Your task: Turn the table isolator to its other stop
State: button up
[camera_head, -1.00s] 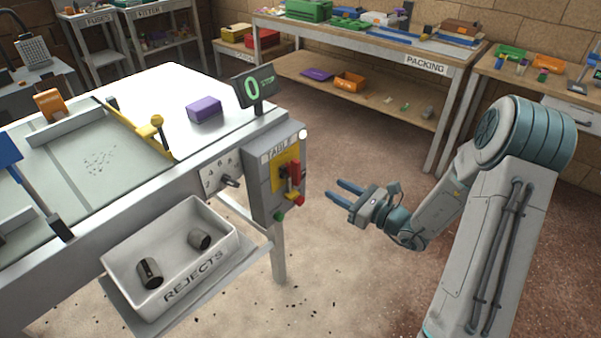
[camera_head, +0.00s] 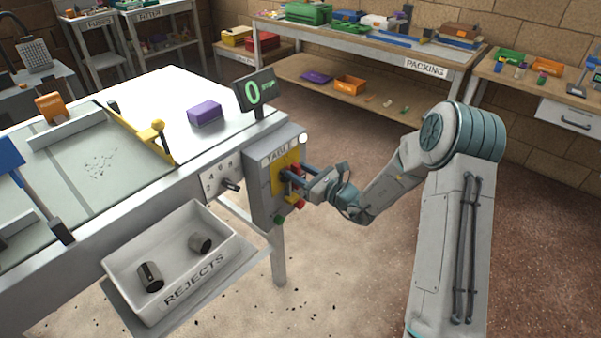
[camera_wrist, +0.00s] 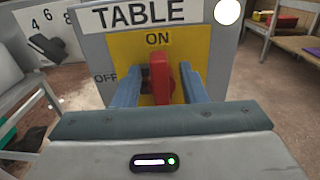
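The table isolator is a red handle (camera_wrist: 161,78) on a yellow plate (camera_wrist: 195,45) on the grey box labelled TABLE (camera_head: 257,195). In the wrist view the handle stands upright under the word ON, with OFF to the left. My gripper (camera_wrist: 160,88) is open, with one blue finger on each side of the handle. In the head view my gripper (camera_head: 290,176) is at the box front and partly hides the handle. The handle's lower end is hidden by my gripper in the wrist view.
A white round lamp (camera_wrist: 228,12) is at the box's top right. A green button (camera_head: 279,219) is low on the box. A dial (camera_head: 229,184) is left of it. The REJECTS bin (camera_head: 165,300) holds two dark cylinders. Floor to the right is clear.

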grip_shut()
